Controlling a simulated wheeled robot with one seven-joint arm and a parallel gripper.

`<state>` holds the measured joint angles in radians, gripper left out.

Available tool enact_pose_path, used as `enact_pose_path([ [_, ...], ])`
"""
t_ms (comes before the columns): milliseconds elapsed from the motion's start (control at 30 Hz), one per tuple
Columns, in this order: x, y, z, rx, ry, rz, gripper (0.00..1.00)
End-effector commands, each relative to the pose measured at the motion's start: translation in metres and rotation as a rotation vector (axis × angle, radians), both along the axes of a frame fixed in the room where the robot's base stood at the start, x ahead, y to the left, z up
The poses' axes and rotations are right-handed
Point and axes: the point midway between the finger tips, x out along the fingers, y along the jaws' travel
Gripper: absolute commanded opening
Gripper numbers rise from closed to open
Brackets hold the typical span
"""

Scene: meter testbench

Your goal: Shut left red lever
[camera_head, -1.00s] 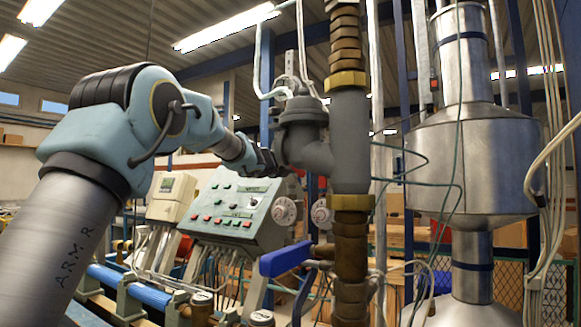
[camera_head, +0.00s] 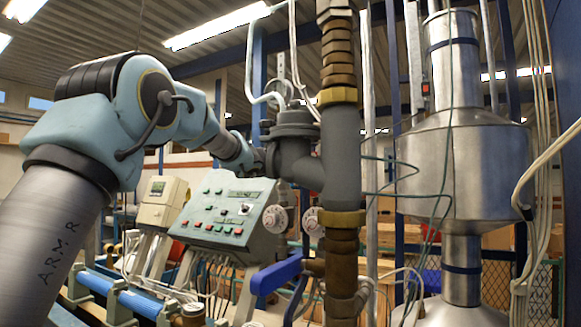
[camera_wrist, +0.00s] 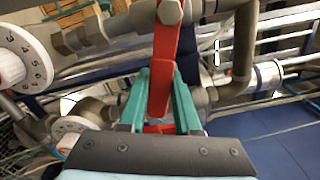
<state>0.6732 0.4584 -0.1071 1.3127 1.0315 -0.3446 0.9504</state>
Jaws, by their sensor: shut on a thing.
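The red lever (camera_wrist: 165,52) runs down from a pipe fitting at the top of the wrist view. Its lower end lies between the two green fingers of my gripper (camera_wrist: 160,100). My gripper is shut on the red lever. In the head view my arm reaches behind the grey pipe body, and the gripper and the red lever are hidden there.
White numbered dials (camera_wrist: 22,58) stand at the left of the wrist view. In the head view a blue-handled valve (camera_head: 276,273), a grey vertical pipe (camera_head: 341,150) and a green control panel (camera_head: 226,208) are close to my arm. A large metal tank (camera_head: 466,165) stands right.

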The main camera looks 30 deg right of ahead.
Motion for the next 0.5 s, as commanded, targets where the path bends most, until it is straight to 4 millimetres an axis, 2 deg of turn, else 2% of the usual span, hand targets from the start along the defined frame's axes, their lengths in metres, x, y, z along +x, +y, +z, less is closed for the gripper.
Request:
enact_pose_path([
  [233,-0.0002,0.0002,0.0025,-0.005,0.001,0.000,0.00],
  [267,-0.0001,0.0003,0.0027,-0.005,0.001,0.000,0.35],
  [500,-0.0001,0.0001,0.0017,-0.003,-0.001,0.000,0.61],
])
